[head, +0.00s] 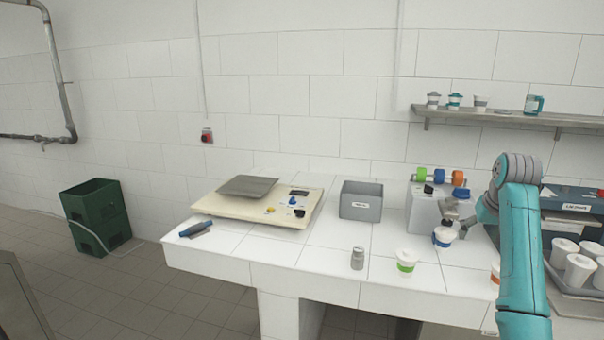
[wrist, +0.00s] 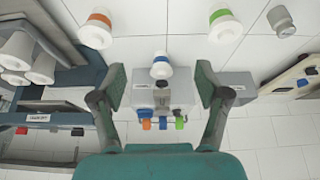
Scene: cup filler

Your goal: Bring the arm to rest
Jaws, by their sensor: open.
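My arm (head: 519,250) rises at the right of the head view and bends over at its top. My gripper (head: 470,221) points down and left toward the filler, partly hidden behind my arm. In the wrist view my gripper (wrist: 158,85) has its two fingers wide apart with nothing held. The grey filler (head: 421,210) has green, blue and orange knobs on top. A white cup with a blue band (head: 443,238) stands at its front. The same blue-banded cup (wrist: 161,67) shows between and beyond the fingers, apart from them.
A green-banded cup (head: 406,261) and a metal shaker (head: 357,259) stand near the counter's front edge. An orange-banded cup (head: 494,272) is partly behind my arm. A grey bin (head: 361,201) and a cream machine (head: 262,207) are left. White cups (head: 579,270) fill a tray at right.

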